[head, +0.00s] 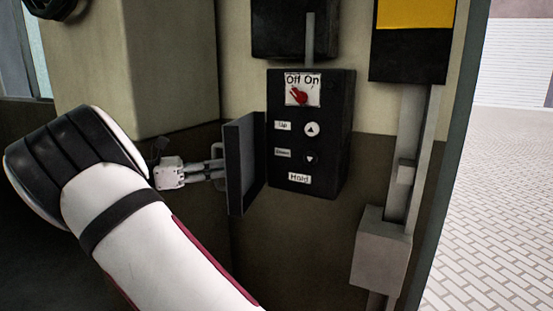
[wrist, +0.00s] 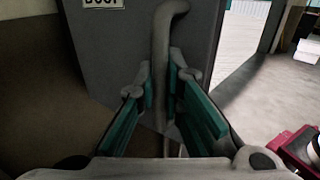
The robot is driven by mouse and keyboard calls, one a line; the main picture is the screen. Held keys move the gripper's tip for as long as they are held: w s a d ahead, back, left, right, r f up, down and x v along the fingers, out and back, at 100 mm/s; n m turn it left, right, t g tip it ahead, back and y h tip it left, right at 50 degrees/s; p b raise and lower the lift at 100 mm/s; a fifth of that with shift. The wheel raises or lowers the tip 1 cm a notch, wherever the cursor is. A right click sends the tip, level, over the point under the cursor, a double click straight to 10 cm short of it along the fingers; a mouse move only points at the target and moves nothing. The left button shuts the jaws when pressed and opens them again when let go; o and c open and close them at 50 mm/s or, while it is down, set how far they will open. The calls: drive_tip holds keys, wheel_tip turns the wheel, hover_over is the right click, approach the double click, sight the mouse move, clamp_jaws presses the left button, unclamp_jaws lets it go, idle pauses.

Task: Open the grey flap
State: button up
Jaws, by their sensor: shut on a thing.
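The grey flap (head: 242,165) stands swung out at a steep angle from the left edge of the black control box (head: 337,150), leaving the box's front uncovered. My gripper (head: 217,173) is on the left side of the flap, at its grey handle (head: 217,151). In the wrist view the flap (wrist: 130,40) fills the upper middle, with a partly cut-off label at the top. The curved handle (wrist: 168,25) runs down between the teal finger pads of my gripper (wrist: 162,80), which is shut on it. The exact contact is dark and hard to see.
The box front has a red Off/On switch (head: 298,96), an up button (head: 312,129) and a down button (head: 310,159). A beige wall block (head: 140,70) stands close behind my wrist. A grey conduit box (head: 380,250) is at right. Open brick floor (head: 500,200) lies further right.

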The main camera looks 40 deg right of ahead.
drive_tip(key=shift+w+a, duration=0.1)
drive_tip(key=shift+a, duration=0.05)
drive_tip(key=w+b, duration=0.1)
drive_tip(key=w+m+g+b, duration=0.1)
drive_tip(key=b, duration=0.1)
drive_tip(key=w+g+y+b, duration=0.1)
drive_tip(key=shift+w+a+f+b, duration=0.1)
drive_tip(key=shift+w+a+b, duration=0.2)
drive_tip(key=shift+w, duration=0.1)
drive_tip(key=o, duration=1.8)
drive_tip(key=shift+c, duration=0.2)
